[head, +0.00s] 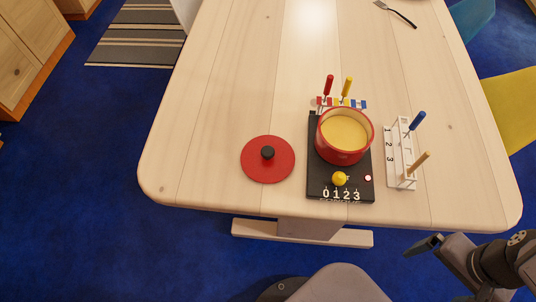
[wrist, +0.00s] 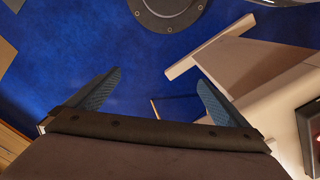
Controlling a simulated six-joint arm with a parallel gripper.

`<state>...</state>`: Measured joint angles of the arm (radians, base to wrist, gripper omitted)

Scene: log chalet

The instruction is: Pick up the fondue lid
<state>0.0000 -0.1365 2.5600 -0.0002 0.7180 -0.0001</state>
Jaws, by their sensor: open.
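The fondue lid (head: 258,168) is a flat red disc with a black knob (head: 267,153). It lies on the wooden table, left of the black burner base, in the head view. The red fondue pot (head: 343,157), full of yellow fondue, stands uncovered on that base. My gripper (head: 428,245) is off the table's front edge at the lower right, well apart from the lid. In the wrist view my gripper (wrist: 152,92) has its two blue fingers spread with nothing between them. The lid is not visible in the wrist view.
The black base (head: 314,180) has a yellow knob (head: 340,179) and digits. A white rack (head: 392,165) with blue and tan forks stands right of it; red and yellow forks stand behind the pot. A fork (head: 397,14) lies far back. Table left of the lid is clear.

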